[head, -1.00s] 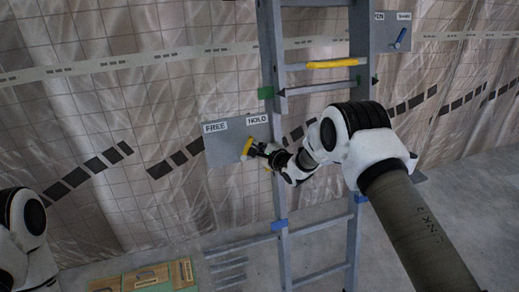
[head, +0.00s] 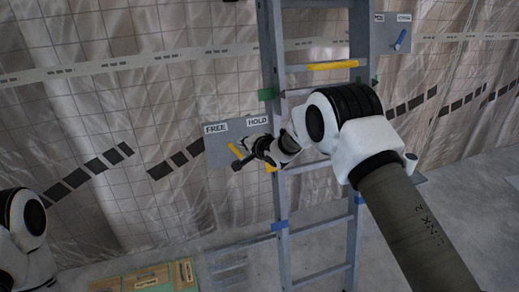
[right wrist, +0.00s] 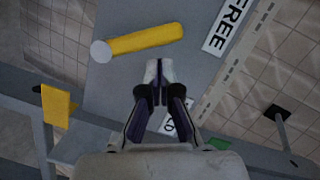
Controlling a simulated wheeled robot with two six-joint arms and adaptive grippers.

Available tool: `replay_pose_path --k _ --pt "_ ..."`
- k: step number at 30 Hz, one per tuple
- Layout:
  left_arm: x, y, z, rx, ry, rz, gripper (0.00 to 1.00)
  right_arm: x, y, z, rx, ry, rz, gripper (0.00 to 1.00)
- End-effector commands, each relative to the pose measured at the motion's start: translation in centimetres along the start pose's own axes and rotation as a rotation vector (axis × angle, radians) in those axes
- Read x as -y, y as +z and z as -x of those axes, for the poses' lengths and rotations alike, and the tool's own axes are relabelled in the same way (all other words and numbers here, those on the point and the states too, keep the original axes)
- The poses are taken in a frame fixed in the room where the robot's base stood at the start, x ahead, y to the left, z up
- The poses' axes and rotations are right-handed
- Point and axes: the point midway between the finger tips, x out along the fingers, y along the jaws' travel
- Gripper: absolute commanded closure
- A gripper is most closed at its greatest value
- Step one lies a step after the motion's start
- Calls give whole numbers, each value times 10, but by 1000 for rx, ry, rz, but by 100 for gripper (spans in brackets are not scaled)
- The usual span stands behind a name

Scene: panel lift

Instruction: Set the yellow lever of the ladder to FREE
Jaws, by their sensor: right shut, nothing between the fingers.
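The yellow lever (head: 235,152) sits on a grey panel (head: 220,161) on the ladder's left side and leans up and left, towards the FREE label (head: 215,128). The HOLD label (head: 257,121) is at the panel's upper right. In the right wrist view the lever (right wrist: 145,41) lies across the panel, with a pale round disc at one end. My right gripper (head: 240,161) is shut and empty, right beside the lever; its fingertips (right wrist: 158,70) are close to the lever's side, and contact is unclear. My left gripper is out of view.
The grey ladder (head: 281,190) stands before a sheeted wall, with a yellow strip (head: 332,65) on one rung. A second panel with a blue lever (head: 400,39) is at upper right. Wooden pieces (head: 150,277) lie on the floor at lower left.

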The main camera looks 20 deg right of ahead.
Motion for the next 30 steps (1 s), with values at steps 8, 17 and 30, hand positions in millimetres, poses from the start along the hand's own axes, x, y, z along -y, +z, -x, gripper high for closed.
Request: replay_pose_path --k 8,17,30 --pt "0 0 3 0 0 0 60 4 9 -2 0 30 121 100" --pt "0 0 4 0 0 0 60 5 14 -4 0 29 118 100" --pt "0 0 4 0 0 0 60 5 14 -4 1 30 117 100"
